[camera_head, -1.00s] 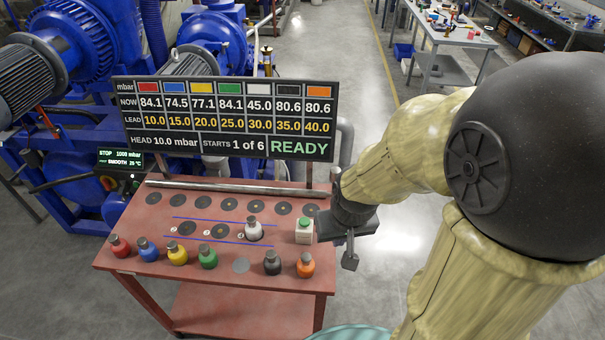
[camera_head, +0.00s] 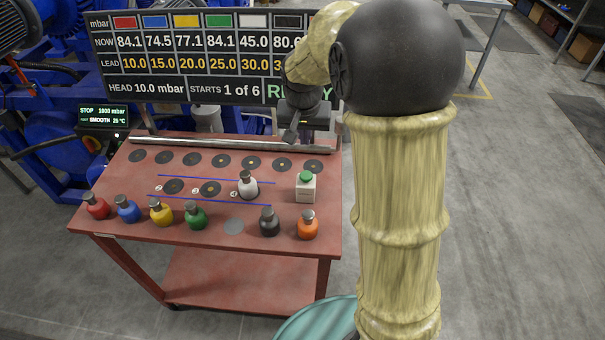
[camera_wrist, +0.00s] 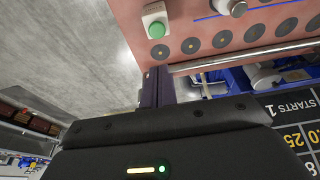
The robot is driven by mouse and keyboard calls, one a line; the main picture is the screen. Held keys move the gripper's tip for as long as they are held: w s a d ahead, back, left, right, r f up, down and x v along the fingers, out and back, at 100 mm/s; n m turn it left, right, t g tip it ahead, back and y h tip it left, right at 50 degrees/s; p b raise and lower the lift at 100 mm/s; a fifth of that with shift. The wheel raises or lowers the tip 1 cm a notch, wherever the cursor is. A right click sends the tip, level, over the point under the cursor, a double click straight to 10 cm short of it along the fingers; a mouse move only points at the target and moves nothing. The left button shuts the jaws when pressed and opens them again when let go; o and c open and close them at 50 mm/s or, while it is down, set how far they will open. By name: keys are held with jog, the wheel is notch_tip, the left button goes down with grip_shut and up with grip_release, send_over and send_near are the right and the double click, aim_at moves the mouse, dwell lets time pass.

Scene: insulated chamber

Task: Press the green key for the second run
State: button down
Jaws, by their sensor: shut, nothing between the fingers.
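The green key (camera_head: 306,176) is a round green cap on a small white box (camera_head: 306,192) at the right side of the red table. It also shows at the top of the wrist view (camera_wrist: 156,30). My gripper (camera_head: 290,137) is shut and empty, above the table's back right edge, behind the key and apart from it. Its dark fingers show in the wrist view (camera_wrist: 157,85), pointing toward the table. The display board (camera_head: 190,60) reads "STARTS 1 of 6"; my arm partly covers "READY" and the right columns.
On the red table (camera_head: 120,190), red, blue, yellow, green, black and orange flasks stand along the front. A white flask (camera_head: 247,186) stands in the middle row, left of the key. A grey rail (camera_head: 220,145) runs along the back. A small screen (camera_head: 103,115) reads "STOP 1000 mbar".

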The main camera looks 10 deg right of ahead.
aim_at(306, 174)
jog(key=shift+r, duration=0.1)
jog(key=shift+f, duration=0.2)
jog(key=x, duration=0.4)
jog(key=p+x, duration=0.1)
jog(key=x, duration=0.3)
jog(key=p+x, duration=0.1)
jog(key=x, duration=0.3)
jog(key=shift+s+f, duration=0.35)
jog(key=shift+f, duration=0.5)
jog(key=shift+f, duration=0.1)
